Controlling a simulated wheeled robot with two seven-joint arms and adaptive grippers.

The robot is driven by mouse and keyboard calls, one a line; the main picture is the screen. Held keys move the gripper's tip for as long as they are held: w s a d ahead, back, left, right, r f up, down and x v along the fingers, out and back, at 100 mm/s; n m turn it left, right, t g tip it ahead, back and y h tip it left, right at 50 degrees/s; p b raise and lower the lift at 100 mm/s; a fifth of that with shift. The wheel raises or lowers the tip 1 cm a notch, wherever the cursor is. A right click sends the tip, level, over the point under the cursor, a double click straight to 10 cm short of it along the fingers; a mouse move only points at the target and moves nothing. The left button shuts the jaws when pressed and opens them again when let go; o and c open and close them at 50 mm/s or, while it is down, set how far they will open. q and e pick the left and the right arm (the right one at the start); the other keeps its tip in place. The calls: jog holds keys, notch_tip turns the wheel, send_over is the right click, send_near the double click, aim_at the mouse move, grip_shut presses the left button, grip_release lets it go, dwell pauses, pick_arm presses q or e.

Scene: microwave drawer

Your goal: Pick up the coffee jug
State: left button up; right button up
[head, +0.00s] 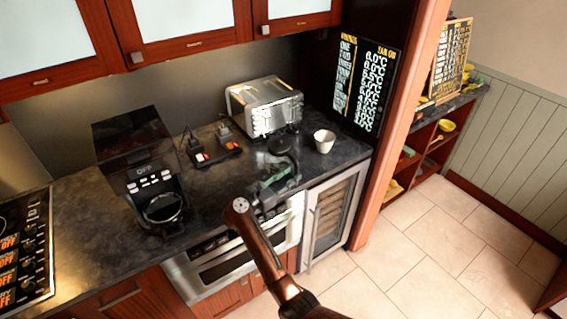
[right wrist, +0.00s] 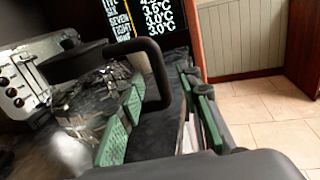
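The coffee jug (head: 283,147) stands on the dark counter in front of the toaster, with a dark lid and a partly hidden body. In the right wrist view, its clear, reflective body (right wrist: 90,100) and black loop handle (right wrist: 163,75) are close up. My right gripper (head: 275,186) is at the jug's near side. In the right wrist view, its green-padded fingers (right wrist: 165,112) are apart, one on the jug side and one to the right. The handle shows between them; whether either pad touches it I cannot tell. My left gripper is not in view.
A silver toaster (head: 265,106) stands behind the jug, and a white cup (head: 324,141) to its right. A black coffee machine (head: 140,170) stands to the left, with small dark-and-red items (head: 212,150) between.

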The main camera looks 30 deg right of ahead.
aim_at(296, 170)
jog(key=x, duration=0.3)
jog(key=shift+w+d, duration=0.1)
jog(key=shift+d, duration=0.2)
jog(key=shift+r, duration=0.1)
jog(key=shift+c, duration=0.7)
grip_shut()
